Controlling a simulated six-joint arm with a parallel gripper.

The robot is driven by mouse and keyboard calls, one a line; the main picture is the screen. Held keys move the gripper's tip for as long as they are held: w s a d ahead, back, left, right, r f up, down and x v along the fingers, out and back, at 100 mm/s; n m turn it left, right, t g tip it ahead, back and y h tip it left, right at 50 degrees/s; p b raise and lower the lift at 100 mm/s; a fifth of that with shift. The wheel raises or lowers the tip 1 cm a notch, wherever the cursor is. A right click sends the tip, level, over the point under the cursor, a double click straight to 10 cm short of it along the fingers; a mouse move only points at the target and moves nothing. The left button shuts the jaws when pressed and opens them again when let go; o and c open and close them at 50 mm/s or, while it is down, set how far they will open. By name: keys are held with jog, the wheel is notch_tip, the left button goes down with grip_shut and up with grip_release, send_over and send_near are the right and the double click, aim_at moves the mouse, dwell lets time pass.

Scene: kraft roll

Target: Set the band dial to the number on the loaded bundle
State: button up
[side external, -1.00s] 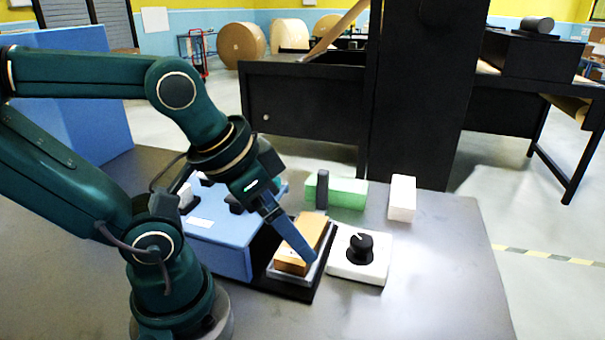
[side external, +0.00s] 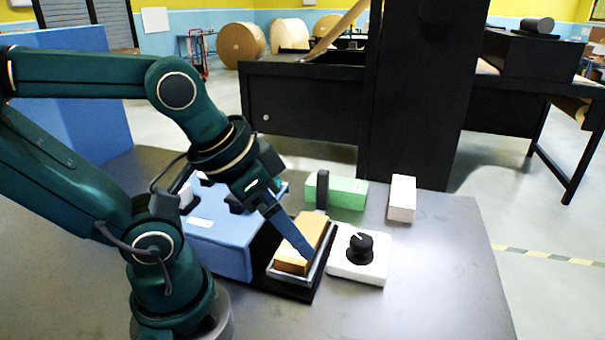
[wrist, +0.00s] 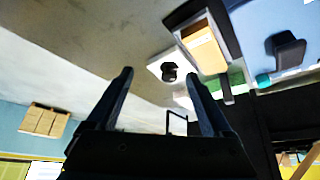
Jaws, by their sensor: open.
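The band dial is a black round knob (side external: 360,250) with a light pointer mark, on a white block (side external: 374,270); the pointer leans to the upper left. The knob also shows in the wrist view (wrist: 169,71). An orange-brown bundle (side external: 312,236) lies in a grey tray (side external: 283,279) left of the dial; it also shows in the wrist view (wrist: 204,52). No number is legible on it. My gripper (wrist: 158,75) is open and empty. In the side view its blue finger overlaps the bundle, left of the knob; I cannot tell whether it touches.
A blue box (side external: 213,247) stands left of the tray. A green block (side external: 349,193) with a dark upright post (side external: 322,190) and a white block (side external: 402,198) stand behind the dial. The grey table (side external: 450,280) is clear at the right.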

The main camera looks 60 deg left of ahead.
jog(key=n+g+h, duration=0.3)
jog(key=n+h, duration=0.1)
jog(key=n, duration=2)
send_over(362, 240)
jog(key=s+a, duration=0.1)
jog(key=a, duration=0.1)
notch_tip(362, 240, down, 6)
jog(key=shift+s+d+r, duration=0.1)
jog(key=shift+r, duration=0.15)
jog(key=shift+f, duration=0.7)
jog(key=shift+x, duration=2.05)
grip_shut()
